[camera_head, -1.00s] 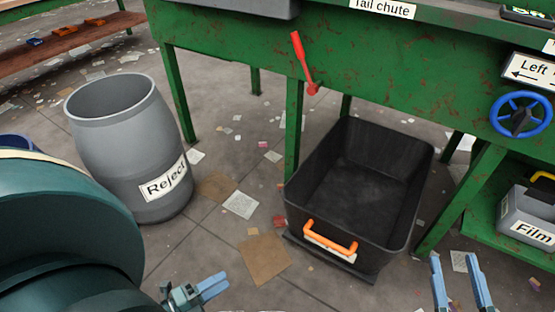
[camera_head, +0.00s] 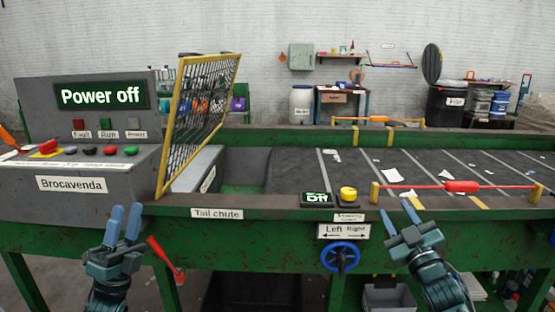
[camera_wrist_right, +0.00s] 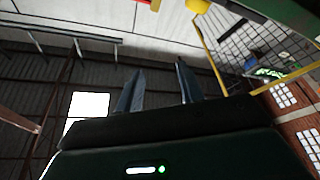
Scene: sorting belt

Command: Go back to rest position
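My left gripper (camera_head: 124,222) is raised in front of the belt's green frame, below the Brocavenda control box, with its blue fingers pointing up. Its fingers are a little apart with nothing visible between them. My right gripper (camera_head: 398,217) is raised in front of the belt edge, right of the blue handwheel. Its blue fingers are spread and empty. In the right wrist view the two fingers (camera_wrist_right: 158,90) also stand apart with nothing between them.
The sorting belt (camera_head: 400,165) runs across ahead, with a red-handled bar (camera_head: 462,187) at its near edge. The control box (camera_head: 75,185), yellow mesh guard (camera_head: 200,115), blue handwheel (camera_head: 341,257) and red lever (camera_head: 165,258) stand close by. A dark bin (camera_head: 252,292) is below.

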